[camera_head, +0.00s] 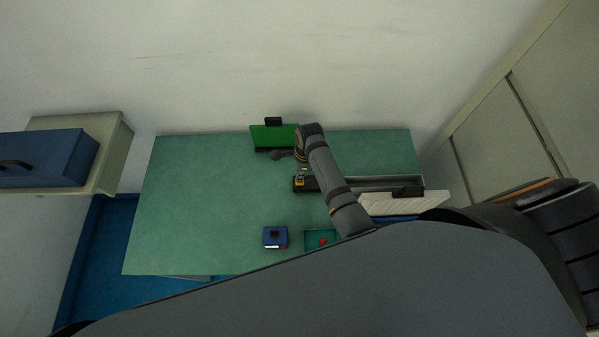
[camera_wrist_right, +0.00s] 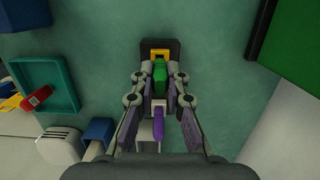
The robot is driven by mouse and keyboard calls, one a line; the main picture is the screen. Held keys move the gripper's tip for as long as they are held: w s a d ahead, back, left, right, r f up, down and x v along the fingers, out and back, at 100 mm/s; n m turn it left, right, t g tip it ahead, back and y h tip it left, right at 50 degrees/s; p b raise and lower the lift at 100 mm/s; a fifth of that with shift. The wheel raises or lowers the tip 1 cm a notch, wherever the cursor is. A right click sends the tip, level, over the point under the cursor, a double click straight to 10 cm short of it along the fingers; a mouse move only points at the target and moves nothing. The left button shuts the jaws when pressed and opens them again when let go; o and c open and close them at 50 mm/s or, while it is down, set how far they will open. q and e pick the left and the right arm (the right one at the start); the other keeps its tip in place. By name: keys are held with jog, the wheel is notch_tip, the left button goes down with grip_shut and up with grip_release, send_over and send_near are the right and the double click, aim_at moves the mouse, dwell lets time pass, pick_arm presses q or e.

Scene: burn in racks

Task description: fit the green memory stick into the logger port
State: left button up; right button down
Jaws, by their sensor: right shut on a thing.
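The green memory stick (camera_wrist_right: 160,72) is between the fingertips of my right gripper (camera_wrist_right: 161,82), which is shut on it. The stick's far end meets or overlaps a yellow port piece (camera_wrist_right: 160,54) on a dark block (camera_wrist_right: 174,45), which looks like the logger. I cannot tell whether the stick is inside the port or just in front of it. The yellow piece also shows in the head view (camera_head: 300,182). My left gripper is not in view.
A teal tray (camera_head: 308,248) with a red stick (camera_head: 323,241) and a blue box (camera_head: 275,236) stand at the table's front. A green panel (camera_head: 273,136) stands at the back. A long grey channel (camera_head: 375,183) and a whitish ribbed piece (camera_head: 395,206) lie right. The table's left is clear.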

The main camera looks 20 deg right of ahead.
jog(key=shift+r, duration=0.15)
jog(key=shift+r, duration=0.7)
